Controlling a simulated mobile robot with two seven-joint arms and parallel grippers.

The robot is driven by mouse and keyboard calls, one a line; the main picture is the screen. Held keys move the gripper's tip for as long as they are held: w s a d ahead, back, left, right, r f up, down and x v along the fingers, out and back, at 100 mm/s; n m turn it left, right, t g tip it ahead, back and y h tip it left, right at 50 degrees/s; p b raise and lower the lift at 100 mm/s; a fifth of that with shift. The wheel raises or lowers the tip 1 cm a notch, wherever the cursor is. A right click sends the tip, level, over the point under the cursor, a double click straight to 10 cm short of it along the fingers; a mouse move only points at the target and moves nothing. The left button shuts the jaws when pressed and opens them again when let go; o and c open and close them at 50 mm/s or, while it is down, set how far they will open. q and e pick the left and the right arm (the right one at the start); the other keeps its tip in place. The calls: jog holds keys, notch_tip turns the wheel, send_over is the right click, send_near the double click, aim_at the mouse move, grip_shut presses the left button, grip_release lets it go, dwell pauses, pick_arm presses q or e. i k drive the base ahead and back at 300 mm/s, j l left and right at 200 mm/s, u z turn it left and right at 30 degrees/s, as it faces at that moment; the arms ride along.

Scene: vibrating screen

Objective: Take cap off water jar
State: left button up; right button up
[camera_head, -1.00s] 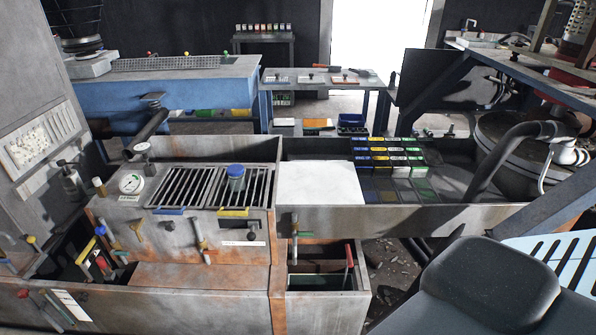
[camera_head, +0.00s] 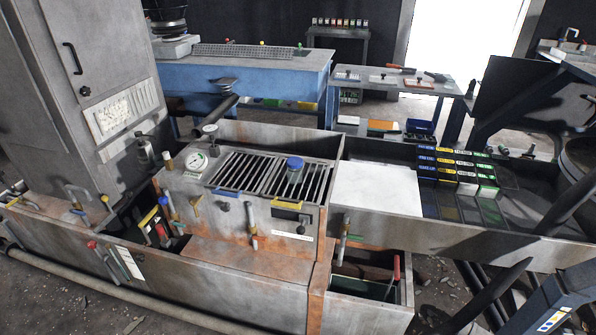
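The water jar (camera_head: 293,176) is a small clear jar standing upright on the slatted grate of the rusty metal machine, near the middle of the head view. Its blue cap (camera_head: 294,163) sits on top of the jar.
The slatted grate (camera_head: 250,172) has a round gauge (camera_head: 195,161) to its left. A white board (camera_head: 382,187) and rows of labelled boxes (camera_head: 458,166) lie to its right. A tall grey cabinet (camera_head: 85,90) stands at left. A blue table (camera_head: 235,68) is behind.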

aim_at(294, 176)
jog(key=i+j+z, duration=0.1)
jog(key=j+z, duration=0.15)
jog(key=j, duration=0.4)
jog(key=j+z, duration=0.25)
jog(key=j, duration=0.35)
